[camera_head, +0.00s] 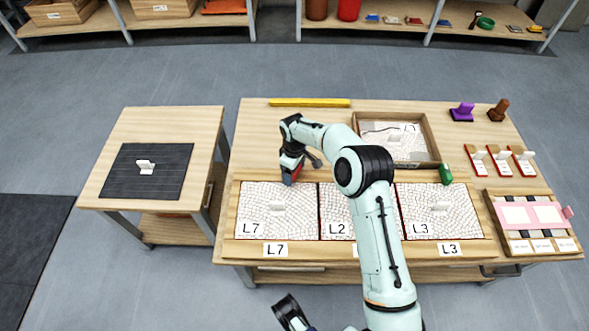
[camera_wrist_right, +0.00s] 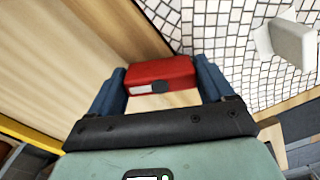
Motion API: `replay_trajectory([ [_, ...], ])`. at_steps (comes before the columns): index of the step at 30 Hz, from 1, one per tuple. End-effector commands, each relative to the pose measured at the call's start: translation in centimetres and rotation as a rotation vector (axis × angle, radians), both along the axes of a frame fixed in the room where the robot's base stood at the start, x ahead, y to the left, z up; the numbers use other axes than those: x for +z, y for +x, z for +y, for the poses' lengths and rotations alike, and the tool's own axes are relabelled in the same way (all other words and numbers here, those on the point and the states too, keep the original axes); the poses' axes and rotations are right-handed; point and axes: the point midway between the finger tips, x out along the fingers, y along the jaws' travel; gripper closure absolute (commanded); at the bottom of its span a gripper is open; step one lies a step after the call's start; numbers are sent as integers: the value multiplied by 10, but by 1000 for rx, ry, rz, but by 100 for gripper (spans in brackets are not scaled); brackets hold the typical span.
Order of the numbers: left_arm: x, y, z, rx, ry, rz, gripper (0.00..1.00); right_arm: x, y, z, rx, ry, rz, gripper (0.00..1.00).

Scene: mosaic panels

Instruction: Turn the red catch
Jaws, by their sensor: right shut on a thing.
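The red catch (camera_wrist_right: 160,73) shows in the right wrist view as a small red block with a light label and a dark round spot. It sits between the two blue fingers of my right gripper (camera_wrist_right: 162,85), which is shut on it. In the head view, the right gripper (camera_head: 291,172) is at the top edge of the panel labelled L7 (camera_head: 278,205), near its right corner. The catch (camera_head: 297,173) shows there only as a bit of red, mostly hidden by the gripper.
Panels L2 (camera_head: 336,212) and L3 (camera_head: 452,222) lie in the same wooden frame; my right arm partly covers L2. A tray (camera_head: 436,150) with a mosaic piece stands behind. A yellow bar (camera_head: 310,102) lies at the back edge. A side table (camera_head: 110,160) with a dark mat stands left.

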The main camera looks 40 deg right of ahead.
Motion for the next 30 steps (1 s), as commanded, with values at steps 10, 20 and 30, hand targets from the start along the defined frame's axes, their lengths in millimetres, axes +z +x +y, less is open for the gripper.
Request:
replay_trajectory([
  [10,5,-6,-3,-7,-8,16,57,1,0,0,294,0,-1,49],
  [20,6,-10,-5,-10,-12,24,57,1,0,0,459,0,-1,49],
  [30,7,-10,-5,-11,-13,27,57,0,0,0,508,0,-1,49],
])
